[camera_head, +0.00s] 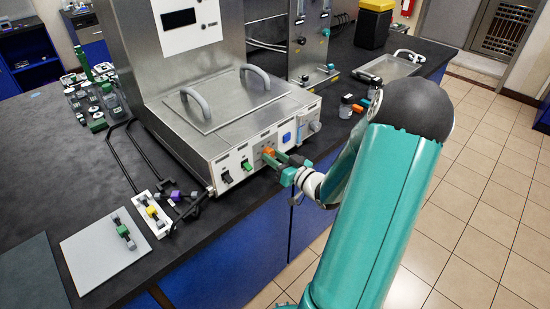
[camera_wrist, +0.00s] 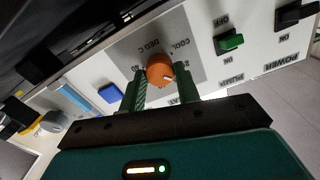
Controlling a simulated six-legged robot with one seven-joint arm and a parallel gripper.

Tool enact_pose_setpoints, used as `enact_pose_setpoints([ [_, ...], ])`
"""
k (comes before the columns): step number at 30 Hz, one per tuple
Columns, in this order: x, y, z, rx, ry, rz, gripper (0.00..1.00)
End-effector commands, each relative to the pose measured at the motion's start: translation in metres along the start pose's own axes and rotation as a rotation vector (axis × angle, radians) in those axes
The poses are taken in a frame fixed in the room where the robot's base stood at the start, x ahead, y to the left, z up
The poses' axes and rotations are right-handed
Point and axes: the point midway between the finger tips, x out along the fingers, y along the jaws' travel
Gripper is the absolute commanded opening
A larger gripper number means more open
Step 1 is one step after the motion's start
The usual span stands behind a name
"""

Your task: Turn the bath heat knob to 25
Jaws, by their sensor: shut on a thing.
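The bath heat knob is the orange round knob (camera_wrist: 160,70) on the front panel of the bath; a pale mark shows on its face. It also shows in the head view (camera_head: 268,153), partly behind my gripper. My gripper (camera_wrist: 163,78) is shut on the knob, with one green finger on each side. In the head view my gripper (camera_head: 279,160) reaches the panel from the right. The scale around the knob is partly hidden by the fingers, and I cannot read the setting. The steel bath (camera_head: 225,122) has a closed lid with two grey handles.
On the same panel are a green pump switch (camera_wrist: 229,43), a black power switch (camera_wrist: 292,14) and a blue button (camera_wrist: 110,93). The tiled floor at right is clear.

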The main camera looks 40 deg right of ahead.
Motion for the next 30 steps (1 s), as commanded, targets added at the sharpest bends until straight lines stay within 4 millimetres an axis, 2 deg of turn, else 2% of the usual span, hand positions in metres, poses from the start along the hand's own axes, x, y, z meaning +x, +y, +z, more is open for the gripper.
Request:
enact_pose_setpoints([
  [13,-0.0006,-0.0002,0.0007,0.288,-0.001,0.000,0.09],
  [30,-0.0009,0.0002,0.0009,0.348,-0.002,0.001,0.09],
])
